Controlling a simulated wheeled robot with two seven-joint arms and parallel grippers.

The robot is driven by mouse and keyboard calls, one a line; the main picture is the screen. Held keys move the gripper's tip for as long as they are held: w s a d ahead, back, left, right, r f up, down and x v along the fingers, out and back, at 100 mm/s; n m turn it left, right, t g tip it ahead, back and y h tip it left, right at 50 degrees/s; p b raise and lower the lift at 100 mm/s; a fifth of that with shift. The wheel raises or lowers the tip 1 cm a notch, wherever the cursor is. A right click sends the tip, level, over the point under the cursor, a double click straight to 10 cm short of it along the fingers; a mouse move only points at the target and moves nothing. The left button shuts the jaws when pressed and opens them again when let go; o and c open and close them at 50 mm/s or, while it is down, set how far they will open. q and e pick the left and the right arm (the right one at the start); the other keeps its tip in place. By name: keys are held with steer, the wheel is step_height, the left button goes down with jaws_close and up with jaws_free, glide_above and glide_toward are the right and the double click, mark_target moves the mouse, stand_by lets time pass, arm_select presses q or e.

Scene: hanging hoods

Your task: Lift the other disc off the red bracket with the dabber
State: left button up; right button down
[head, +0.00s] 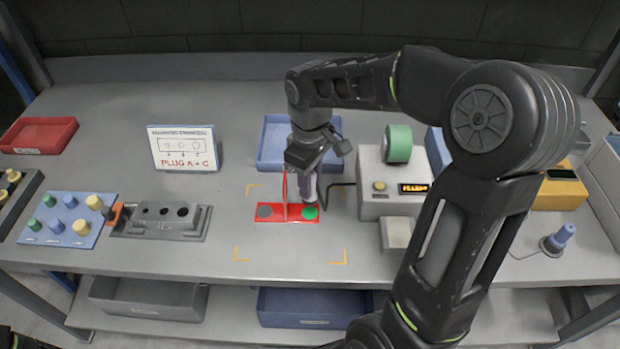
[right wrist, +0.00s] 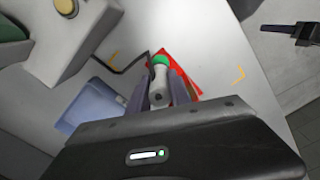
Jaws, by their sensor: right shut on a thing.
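The red bracket (head: 287,213) lies on the bench inside yellow corner marks, with a thin red upright part at its middle. A grey disc (head: 265,211) is on its left half. A green disc (head: 311,212) is at its right end. My right gripper (head: 308,182) points down over that end, shut on the pale dabber (right wrist: 159,84). In the right wrist view the dabber's far end meets the green disc (right wrist: 161,60); I cannot tell whether they touch. The gripper hides part of the dabber in the head view. My left gripper is not in view.
A blue tray (head: 270,150) stands behind the bracket. A grey box with a green roll (head: 398,143) stands close on the right. A sign (head: 184,148), a grey block with holes (head: 160,220) and a blue peg board (head: 62,220) are left. Bench front is clear.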

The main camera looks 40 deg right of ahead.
steer(key=shift+f+b, duration=1.5)
steer(key=shift+f, duration=0.85)
steer(key=shift+f, duration=0.15)
step_height(320, 180, up, 7)
steer(key=p, duration=0.5)
stand_by(0.6)
